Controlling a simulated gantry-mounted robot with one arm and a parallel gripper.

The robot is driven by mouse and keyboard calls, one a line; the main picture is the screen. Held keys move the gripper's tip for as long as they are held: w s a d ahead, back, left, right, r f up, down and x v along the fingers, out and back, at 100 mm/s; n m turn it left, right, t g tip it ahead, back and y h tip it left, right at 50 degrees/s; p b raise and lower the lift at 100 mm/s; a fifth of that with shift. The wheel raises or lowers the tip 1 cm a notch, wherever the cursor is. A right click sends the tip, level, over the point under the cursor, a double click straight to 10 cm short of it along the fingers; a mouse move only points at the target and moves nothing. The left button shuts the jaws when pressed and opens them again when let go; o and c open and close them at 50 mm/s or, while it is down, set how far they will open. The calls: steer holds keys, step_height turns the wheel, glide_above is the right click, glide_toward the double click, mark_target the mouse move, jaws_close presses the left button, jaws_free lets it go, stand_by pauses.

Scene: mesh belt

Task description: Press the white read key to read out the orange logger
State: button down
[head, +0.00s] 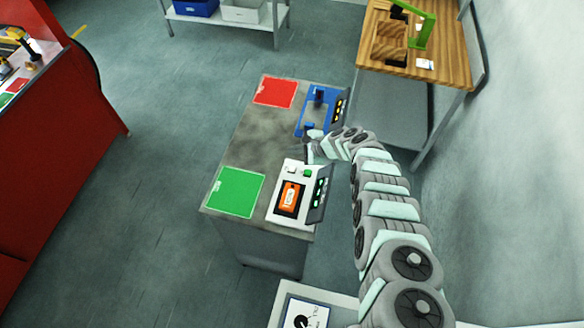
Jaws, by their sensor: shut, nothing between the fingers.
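The orange logger (290,197) lies in a dark recess of a white reader unit (280,216) on the near right of the grey bench. At the unit's far end a small white key (291,170) sits left of a green key (307,172). A dark panel (319,196) with green marks stands along the unit's right side. My gripper (308,150) is shut and empty. In the picture it is just beyond the white unit, above and right of the white key and apart from it. Its fingertips are small and partly hard to make out.
A blue unit (304,124) with a yellow-lit panel stands beyond my gripper. A red mat (275,92) and a green mat (236,192) lie on the bench (255,137), with bare top between them. A wooden table (452,61) stands at the back right.

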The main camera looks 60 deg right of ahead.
steer(key=shift+f, duration=0.15)
steer(key=b, duration=0.8)
glide_above(294, 170)
step_height(294, 170, down, 7)
steer(key=shift+f, duration=0.2)
steer(key=shift+d+f+b, duration=0.1)
steer(key=shift+f+b, duration=0.45)
steer(key=shift+f, duration=0.05)
steer(key=shift+f, duration=0.1)
stand_by(1.0)
steer(key=shift+f, duration=0.35)
steer(key=shift+f+b, duration=0.45)
steer(key=shift+b, duration=0.2)
stand_by(0.4)
steer(key=shift+r, duration=0.1)
steer(key=shift+r+p, duration=0.8)
steer(key=shift+p, duration=0.2)
